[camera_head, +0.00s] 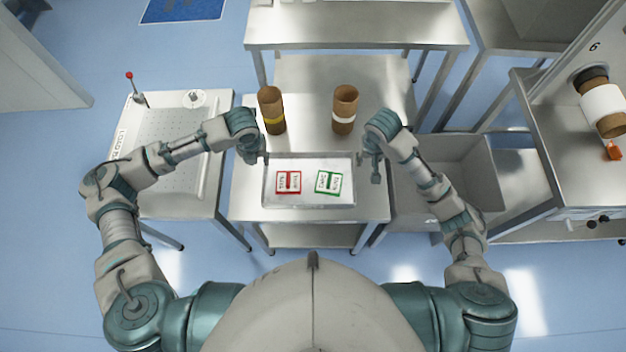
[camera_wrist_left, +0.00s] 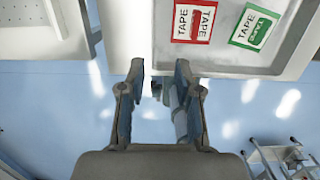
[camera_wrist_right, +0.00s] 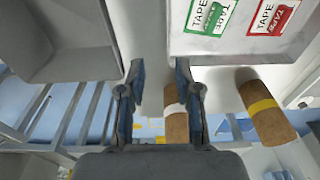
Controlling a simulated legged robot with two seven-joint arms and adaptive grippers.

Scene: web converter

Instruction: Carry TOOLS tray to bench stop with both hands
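The tray (camera_head: 308,202) is a shallow metal tray lying flat on a steel bench (camera_head: 240,205). It holds a red-bordered TAPE card (camera_head: 288,183) and a green-bordered TAPE card (camera_head: 329,183). My left gripper (camera_wrist_left: 160,66) is open at the tray's left side. My right gripper (camera_wrist_right: 160,66) is open at the tray's right side. In each wrist view a tray side edge lines up between the fingertips, but I cannot tell whether they touch it. No marked bench stop is distinguishable.
Two brown rolls, one yellow-banded (camera_head: 271,110) and one white-banded (camera_head: 344,110), stand behind the tray. A perforated white table (camera_head: 170,150) with a red-knobbed lever (camera_head: 133,88) is at left. A sink basin (camera_head: 440,180) is at right. Little bench shows in front of the tray.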

